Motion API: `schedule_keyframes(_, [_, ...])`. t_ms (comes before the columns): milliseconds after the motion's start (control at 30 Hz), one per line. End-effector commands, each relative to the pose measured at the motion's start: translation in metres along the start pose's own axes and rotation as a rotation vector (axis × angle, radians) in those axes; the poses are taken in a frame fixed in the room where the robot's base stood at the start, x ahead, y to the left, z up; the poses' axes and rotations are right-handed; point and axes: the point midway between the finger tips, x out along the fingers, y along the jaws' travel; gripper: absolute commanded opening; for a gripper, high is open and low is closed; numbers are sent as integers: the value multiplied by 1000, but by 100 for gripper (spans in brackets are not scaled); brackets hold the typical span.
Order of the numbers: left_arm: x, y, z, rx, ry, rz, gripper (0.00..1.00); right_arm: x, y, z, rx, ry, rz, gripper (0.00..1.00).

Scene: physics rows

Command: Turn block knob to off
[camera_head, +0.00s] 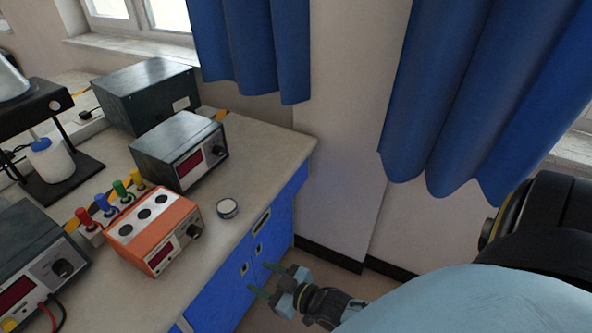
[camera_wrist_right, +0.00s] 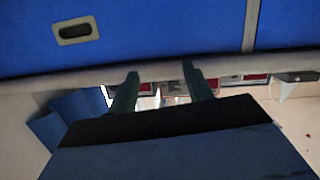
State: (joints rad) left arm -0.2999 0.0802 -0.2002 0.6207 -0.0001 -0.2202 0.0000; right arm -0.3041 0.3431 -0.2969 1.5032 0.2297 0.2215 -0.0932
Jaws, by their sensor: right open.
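The orange block heater (camera_head: 152,231) sits on the counter, with several dark round wells on top and a red display on its front. Its black knob (camera_head: 193,231) is on the front face, right of the display; I cannot read its setting. My right gripper (camera_head: 260,277) is open and empty in front of the blue cabinet, to the right of and nearer than the block, apart from the knob. In the right wrist view its two fingers (camera_wrist_right: 160,72) are spread below the counter edge, with devices small and partly hidden behind them. My left gripper is not in view.
A small round dish (camera_head: 228,208) stands right of the block near the counter edge. A grey display unit (camera_head: 180,147) is behind it, and another (camera_head: 35,262) with cables is at left. Colored-top pegs (camera_head: 104,205) stand behind the block. Blue cabinet doors (camera_head: 252,257) are below.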

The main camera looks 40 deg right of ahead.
Motion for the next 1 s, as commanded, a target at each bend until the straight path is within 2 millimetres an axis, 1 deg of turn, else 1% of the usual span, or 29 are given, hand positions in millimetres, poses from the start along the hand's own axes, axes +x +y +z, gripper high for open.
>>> schedule_keyframes(33, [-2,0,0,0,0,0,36,-2,0,10,2,-31,4,50])
schedule_keyframes(200, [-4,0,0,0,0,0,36,-9,-1,44,9,-126,15,50])
schedule_keyframes(600, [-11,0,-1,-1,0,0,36,-35,-8,117,28,-344,31,50])
schedule_keyframes(800, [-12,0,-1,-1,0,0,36,-47,-11,140,35,-418,35,50])
schedule_keyframes(1000, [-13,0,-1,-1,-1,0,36,-52,-13,150,38,-448,36,50])
